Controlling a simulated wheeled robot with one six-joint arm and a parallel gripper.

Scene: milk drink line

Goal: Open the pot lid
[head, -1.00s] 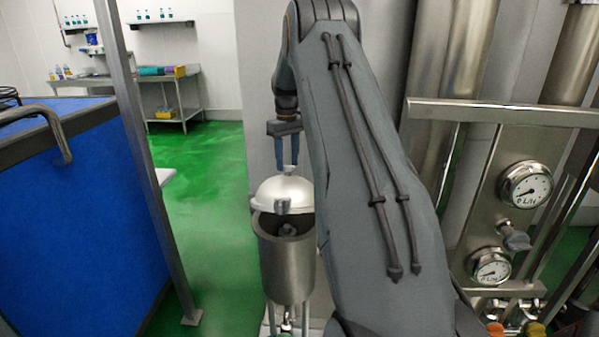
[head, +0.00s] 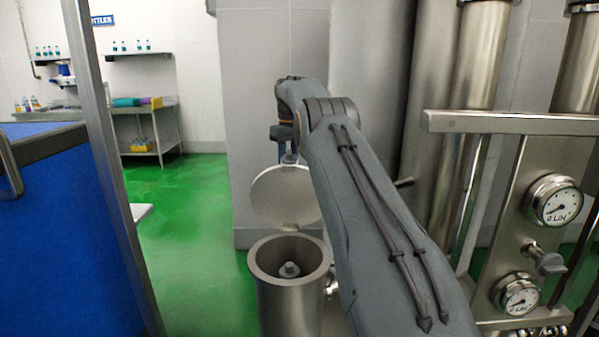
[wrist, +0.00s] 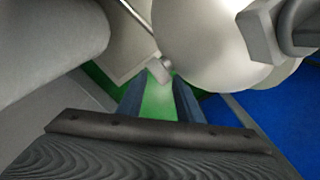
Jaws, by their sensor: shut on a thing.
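The pot (head: 290,300) is a steel cylinder at the lower middle of the head view, with its mouth open and a small grey fitting inside. Its round pale lid (head: 283,198) stands tilted up steeply at the pot's far rim, and shows as a pale dome in the wrist view (wrist: 205,45). My gripper (head: 289,153) is at the lid's top edge, shut on the lid's small knob (wrist: 160,70), which sits at the fingertips in the wrist view (wrist: 159,84). My arm hides the right side of the pot and part of the lid.
Steel pipes and a panel with gauges (head: 554,201) stand to the right. A blue-sided unit (head: 50,210) and a metal post (head: 105,165) are at the left. Green floor (head: 200,220) is open between them. A steel table (head: 145,125) stands far back.

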